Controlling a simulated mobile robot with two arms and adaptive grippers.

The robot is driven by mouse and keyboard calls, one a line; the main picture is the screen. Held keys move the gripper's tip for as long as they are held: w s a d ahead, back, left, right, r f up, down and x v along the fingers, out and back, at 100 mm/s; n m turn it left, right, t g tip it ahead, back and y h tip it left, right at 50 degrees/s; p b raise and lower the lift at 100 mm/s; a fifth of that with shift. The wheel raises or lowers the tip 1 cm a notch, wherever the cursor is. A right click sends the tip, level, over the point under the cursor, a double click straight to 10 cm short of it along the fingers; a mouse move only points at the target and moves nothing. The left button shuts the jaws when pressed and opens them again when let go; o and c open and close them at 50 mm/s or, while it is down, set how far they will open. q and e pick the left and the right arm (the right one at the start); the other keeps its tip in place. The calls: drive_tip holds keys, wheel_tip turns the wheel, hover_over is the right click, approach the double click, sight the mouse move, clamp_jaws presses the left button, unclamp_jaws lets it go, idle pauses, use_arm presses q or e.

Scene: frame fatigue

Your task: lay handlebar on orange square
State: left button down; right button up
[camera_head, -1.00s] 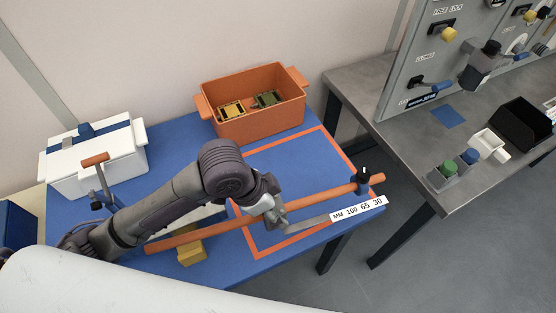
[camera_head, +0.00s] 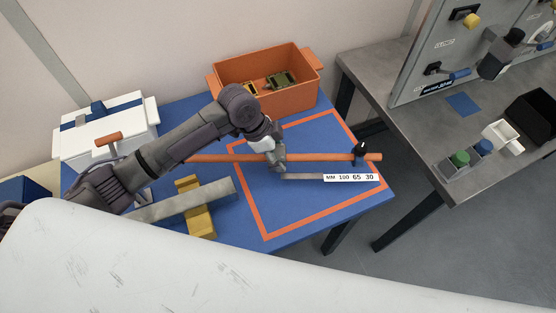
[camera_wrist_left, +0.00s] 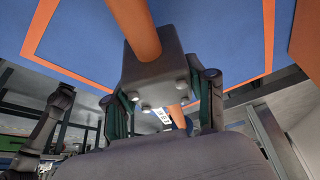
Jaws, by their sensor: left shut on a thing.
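The orange handlebar (camera_head: 325,156) is a long rod with a black fitting near its right end. My left gripper (camera_head: 277,163) is shut on it near the middle. The rod also shows in the left wrist view (camera_wrist_left: 136,25), running through between my left fingers (camera_wrist_left: 165,100). The orange square (camera_head: 256,217) is an outline on the blue table top. In the head view the rod's right part crosses over the square and its left part extends past the square's left side. I cannot tell the gap between rod and table. My right gripper is not in view.
A grey bar (camera_head: 222,188) lies across a yellow block (camera_head: 199,220) left of the square. A flat ruler-like strip with a white label (camera_head: 351,178) is inside it. An orange bin (camera_head: 290,97) and a white box (camera_head: 80,146) stand behind. The square's front part is clear.

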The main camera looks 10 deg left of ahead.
use_arm(q)
drive_tip(key=shift+f+p, duration=0.35)
drive_tip(key=shift+f, duration=1.55)
drive_tip(key=shift+f, duration=0.1)
drive_tip(key=shift+c, duration=1.8)
unclamp_jaws()
drive_tip(key=shift+s, duration=0.1)
drive_tip(key=b+v, duration=0.1)
drive_tip(key=v, duration=1.1)
